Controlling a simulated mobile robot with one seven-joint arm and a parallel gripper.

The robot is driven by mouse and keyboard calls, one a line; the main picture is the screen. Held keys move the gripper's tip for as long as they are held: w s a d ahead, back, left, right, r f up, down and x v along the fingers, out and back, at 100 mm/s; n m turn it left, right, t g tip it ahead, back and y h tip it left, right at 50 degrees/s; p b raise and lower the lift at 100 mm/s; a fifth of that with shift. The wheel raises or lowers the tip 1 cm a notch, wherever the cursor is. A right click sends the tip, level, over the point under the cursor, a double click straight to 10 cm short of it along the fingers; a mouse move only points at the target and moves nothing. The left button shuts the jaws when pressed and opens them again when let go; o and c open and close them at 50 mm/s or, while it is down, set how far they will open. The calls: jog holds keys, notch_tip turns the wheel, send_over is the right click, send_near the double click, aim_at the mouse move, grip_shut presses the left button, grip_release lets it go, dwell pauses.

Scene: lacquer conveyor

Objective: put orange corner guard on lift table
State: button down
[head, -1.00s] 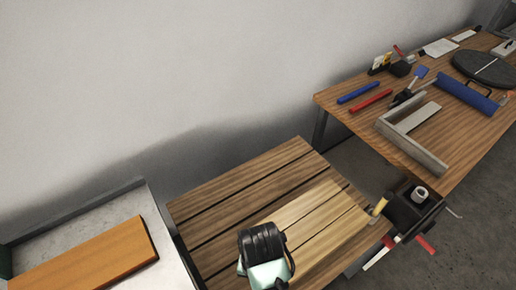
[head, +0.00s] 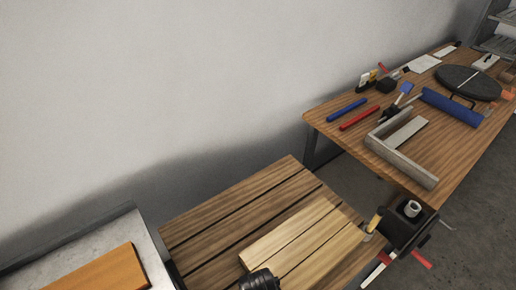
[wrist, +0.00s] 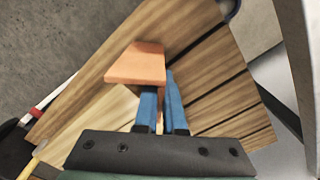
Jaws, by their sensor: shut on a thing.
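The orange corner guard (wrist: 136,65) is between the blue fingertips of my gripper (wrist: 163,92) in the wrist view. My gripper is shut on it and holds it over a slatted wooden table; the gap below cannot be judged. In the head view only a dark part of my arm shows at the bottom edge, so the gripper and guard are hidden there. The slatted wooden table (head: 235,205) has a paler plank panel (head: 300,240) on it. No surface is labelled, so I cannot tell which one is the lift table.
An orange-brown board (head: 105,272) lies on a grey surface (head: 95,240) at lower left. A workbench (head: 450,140) at right carries pens, a grey angled frame (head: 400,152), a blue roll (head: 450,106) and a dark disc (head: 468,82). A black clamp-like device (head: 405,228) stands by the slatted table.

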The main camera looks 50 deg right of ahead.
jog(key=shift+f, duration=0.15)
jog(key=c, duration=1)
grip_release()
notch_tip(320, 180, up, 12)
jog(key=shift+r+p, duration=0.15)
jog(key=shift+p, duration=0.15)
